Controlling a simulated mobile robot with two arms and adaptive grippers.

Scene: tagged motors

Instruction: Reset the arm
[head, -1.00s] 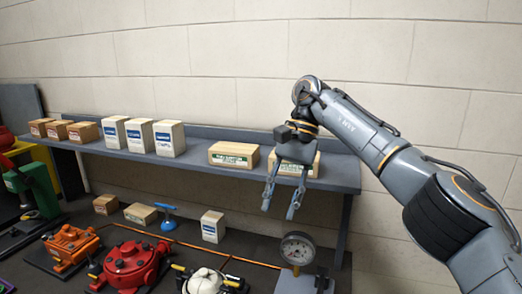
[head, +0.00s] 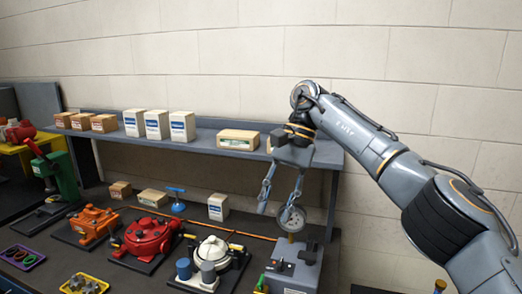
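My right arm comes in from the right edge. Its gripper (head: 276,208) hangs fingers-down in front of the shelf's right end. The two fingers are apart and nothing shows between them, so it is open and empty. The right fingertip overlaps the round dial gauge (head: 292,218) in the picture; I cannot tell whether they touch. My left arm and gripper are out of view.
A grey shelf (head: 208,137) carries brown cartons, white boxes and a tan box (head: 238,140). Below are an orange motor (head: 96,222), a red motor (head: 148,236), a white motor (head: 212,250), a yellow tray (head: 84,284) and a grey gauge stand (head: 300,268).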

